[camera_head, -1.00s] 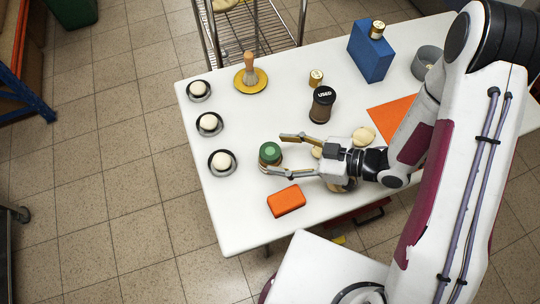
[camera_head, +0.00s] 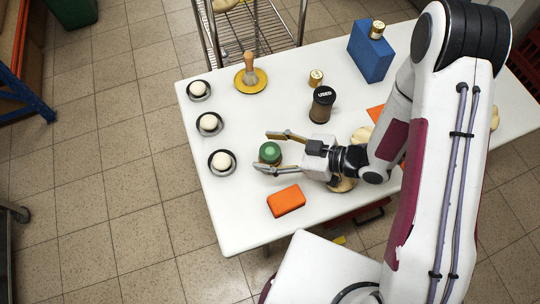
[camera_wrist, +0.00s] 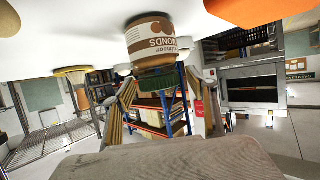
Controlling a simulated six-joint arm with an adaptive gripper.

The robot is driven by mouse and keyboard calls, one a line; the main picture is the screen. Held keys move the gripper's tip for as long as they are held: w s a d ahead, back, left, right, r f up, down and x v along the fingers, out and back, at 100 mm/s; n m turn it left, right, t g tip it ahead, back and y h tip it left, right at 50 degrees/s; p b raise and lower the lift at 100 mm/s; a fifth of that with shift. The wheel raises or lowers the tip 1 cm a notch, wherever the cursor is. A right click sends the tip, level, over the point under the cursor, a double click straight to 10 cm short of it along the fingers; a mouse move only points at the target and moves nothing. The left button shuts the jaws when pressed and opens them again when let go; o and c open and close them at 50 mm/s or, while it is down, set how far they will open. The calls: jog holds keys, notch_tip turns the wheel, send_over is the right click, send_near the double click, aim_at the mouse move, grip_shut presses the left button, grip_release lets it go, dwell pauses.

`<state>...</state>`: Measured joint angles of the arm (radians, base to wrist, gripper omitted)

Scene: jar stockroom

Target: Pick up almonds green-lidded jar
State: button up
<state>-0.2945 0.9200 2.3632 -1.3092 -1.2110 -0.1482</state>
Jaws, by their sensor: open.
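The almonds jar (camera_head: 269,158) has a green lid (camera_head: 269,150) and stands upright on the white table. In the wrist view, its brown-and-white label (camera_wrist: 150,36) reads "almonds" upside down, with the green lid (camera_wrist: 158,78) below it. My gripper (camera_head: 263,150) is open, with one finger on each side of the jar. The jar lies between the fingers near their tips, and I see no clear grip on it. In the wrist view, both fingers point up towards the jar, one on each side of the lid.
An orange block (camera_head: 286,200) lies close to the lower finger. A black-lidded jar (camera_head: 322,104) marked "USED" stands behind my gripper. Three white balls in dark dishes (camera_head: 221,162) line the left edge. A brush on a yellow disc (camera_head: 251,80) and a blue box (camera_head: 370,52) stand farther back.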

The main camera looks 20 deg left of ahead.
jog(key=shift+c, duration=0.5)
jog(key=c, duration=1.3)
jog(key=shift+c, duration=0.2)
jog(key=shift+r, duration=0.15)
jog(key=shift+r, duration=4.85)
